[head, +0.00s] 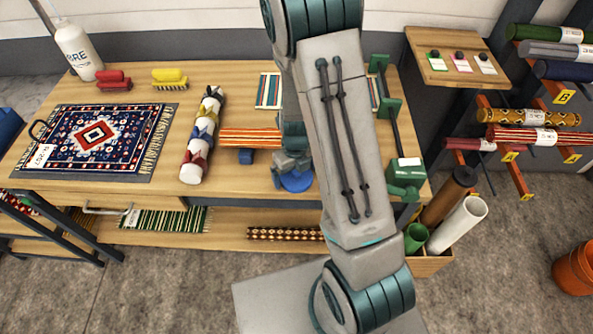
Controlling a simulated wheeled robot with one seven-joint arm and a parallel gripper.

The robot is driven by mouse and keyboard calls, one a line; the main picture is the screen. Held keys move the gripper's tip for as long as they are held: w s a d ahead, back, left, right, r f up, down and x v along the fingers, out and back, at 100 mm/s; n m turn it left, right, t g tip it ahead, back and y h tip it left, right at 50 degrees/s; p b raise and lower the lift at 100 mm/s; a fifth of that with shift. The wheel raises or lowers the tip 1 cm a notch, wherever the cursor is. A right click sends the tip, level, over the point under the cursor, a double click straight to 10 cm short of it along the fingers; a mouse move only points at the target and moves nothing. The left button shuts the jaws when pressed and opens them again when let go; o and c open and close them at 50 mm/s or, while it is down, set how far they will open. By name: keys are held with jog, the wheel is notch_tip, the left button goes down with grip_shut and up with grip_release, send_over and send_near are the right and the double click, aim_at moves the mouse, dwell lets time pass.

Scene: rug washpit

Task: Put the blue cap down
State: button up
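The blue cap (297,181) is a round blue disc directly under my gripper (291,168), over the front part of the wooden bench (230,183). My gripper points down and appears shut on the cap; its fingertips are small and partly hidden. I cannot tell whether the cap's underside touches the bench top. My arm comes down across the middle of the view and hides the bench to the right of the cap.
Further left are a patterned roll (201,135) and a rug (95,140). A green clamp frame (405,172) stands right. Bare bench lies front-left of the cap.

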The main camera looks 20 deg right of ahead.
jog(key=shift+r, duration=0.1)
notch_tip(320, 180, up, 12)
jog(key=s+r+n+t, duration=0.2)
jog(key=s+r+n, duration=0.5)
jog(key=n, duration=0.9)
jog(key=s+r+n+t, duration=0.2)
jog(key=s+r+n, duration=0.5)
jog(key=n, duration=1)
jog(key=shift+w+v, duration=0.25)
jog(key=shift+v, duration=1.4)
jog(key=shift+d+r, duration=0.1)
jog(key=shift+d, duration=0.05)
jog(key=shift+f+b, duration=0.35)
jog(key=shift+f, duration=0.4)
